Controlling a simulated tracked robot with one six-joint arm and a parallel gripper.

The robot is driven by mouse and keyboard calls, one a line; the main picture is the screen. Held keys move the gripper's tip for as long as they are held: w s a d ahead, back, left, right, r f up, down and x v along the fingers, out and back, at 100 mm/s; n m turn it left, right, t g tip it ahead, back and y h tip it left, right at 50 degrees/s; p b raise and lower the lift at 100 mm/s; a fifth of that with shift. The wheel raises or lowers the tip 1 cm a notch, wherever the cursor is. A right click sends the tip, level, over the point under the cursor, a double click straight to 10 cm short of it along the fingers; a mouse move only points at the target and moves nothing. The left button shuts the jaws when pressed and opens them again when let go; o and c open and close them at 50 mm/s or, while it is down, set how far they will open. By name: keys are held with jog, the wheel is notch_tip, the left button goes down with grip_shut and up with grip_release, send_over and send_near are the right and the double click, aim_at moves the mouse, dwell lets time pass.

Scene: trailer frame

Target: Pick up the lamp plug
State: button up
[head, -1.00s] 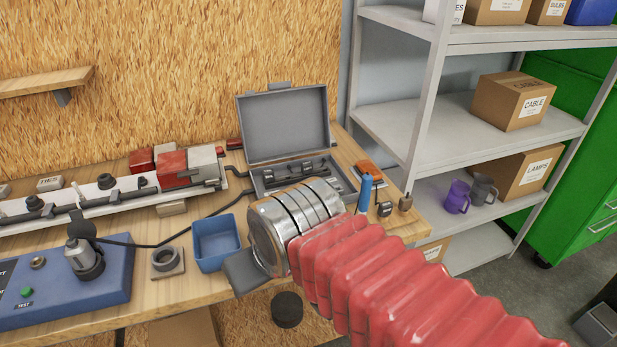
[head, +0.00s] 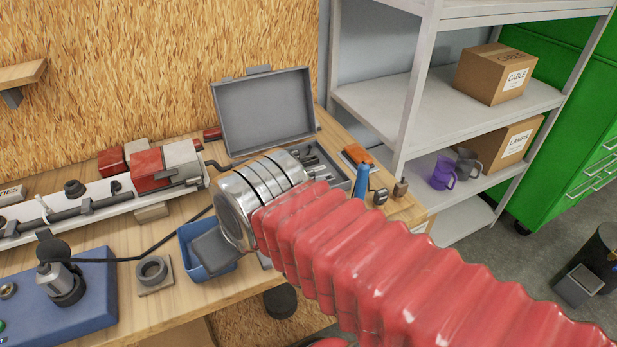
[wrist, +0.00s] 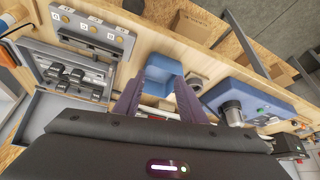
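The likely lamp plug (head: 62,282), a silver cylinder with a black collar, stands upright on the blue test box (head: 95,300) at the lower left. A black cable leads from its top to the right, toward the light bar. In the wrist view the silver plug (wrist: 232,112) is right of my fingers, on the blue box (wrist: 262,100). My gripper (wrist: 157,88) has its two fingers spread with nothing held between them. In the head view one grey finger (head: 214,250) shows over the blue bin (head: 190,236), left of the silver wrist; the other finger is hidden.
A round socket on a small plate (head: 152,272) sits between box and bin. The white light bar (head: 90,205) lies along the back. An open grey case (head: 265,110) and a blue-handled tool (head: 361,180) are to the right. The shelf (head: 440,100) stands beyond.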

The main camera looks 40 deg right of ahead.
jog(key=w+d+r+m, duration=0.1)
jog(key=w+d+r, duration=0.1)
jog(key=w+d, duration=0.3)
jog(key=m+g+h, duration=0.1)
jog(key=m, duration=0.1)
send_near(309, 173)
notch_tip(309, 173, up, 3)
jog(key=shift+s+a, duration=0.3)
jog(key=shift+s, duration=0.15)
jog(key=shift+f, duration=0.1)
jog(key=x, duration=0.8)
jog(key=shift+d+f, duration=0.15)
